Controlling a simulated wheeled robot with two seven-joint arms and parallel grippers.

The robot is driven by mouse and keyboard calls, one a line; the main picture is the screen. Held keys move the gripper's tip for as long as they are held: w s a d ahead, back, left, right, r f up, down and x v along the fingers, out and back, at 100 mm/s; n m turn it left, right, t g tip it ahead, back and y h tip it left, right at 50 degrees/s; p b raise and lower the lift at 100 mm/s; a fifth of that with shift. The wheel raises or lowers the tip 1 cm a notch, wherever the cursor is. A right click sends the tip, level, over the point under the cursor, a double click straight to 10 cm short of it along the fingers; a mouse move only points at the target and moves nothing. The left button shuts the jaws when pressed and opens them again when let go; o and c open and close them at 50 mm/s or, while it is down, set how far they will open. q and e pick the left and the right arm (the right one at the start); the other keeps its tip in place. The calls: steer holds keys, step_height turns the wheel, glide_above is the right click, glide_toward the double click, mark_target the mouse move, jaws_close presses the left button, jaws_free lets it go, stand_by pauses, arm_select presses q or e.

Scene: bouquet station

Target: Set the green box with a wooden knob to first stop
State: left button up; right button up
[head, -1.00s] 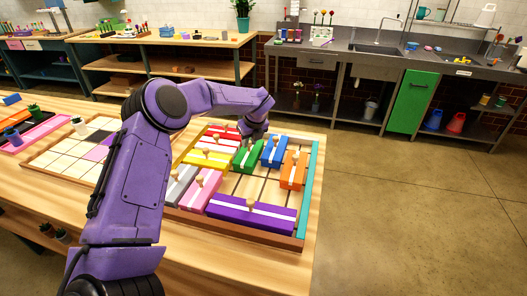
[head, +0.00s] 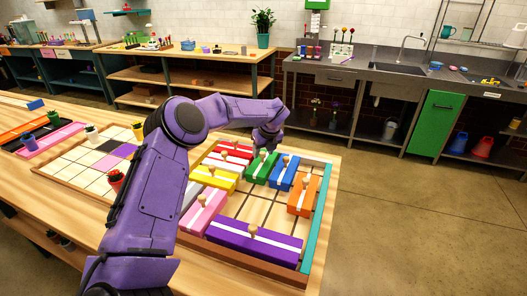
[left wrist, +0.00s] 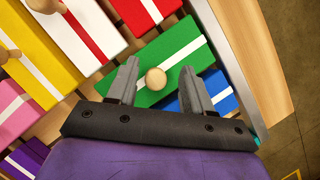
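The green box (head: 262,167) with a white stripe and a wooden knob lies in the slatted wooden tray (head: 224,255), between the yellow box (head: 214,178) and the blue box (head: 284,172). In the left wrist view the green box (left wrist: 174,45) lies under my left gripper (left wrist: 157,82). Its round wooden knob (left wrist: 156,79) is between the two fingers, with gaps visible on both sides. The fingers are open. In the head view my left gripper (head: 266,146) is over the far end of the green box. My right gripper is not in view.
Red (head: 232,152), orange (head: 303,195), pink (head: 203,212) and purple (head: 254,242) boxes lie around the green one in the tray. A teal strip (head: 316,230) lines the tray's right side. A checkered board (head: 75,165) with small pots is at left.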

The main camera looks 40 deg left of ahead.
mark_target(268, 168)
arm_select(q)
steer(key=b+v, duration=0.2)
steer(key=v, duration=0.8)
steer(key=shift+r, duration=0.25)
steer(key=shift+d, duration=0.1)
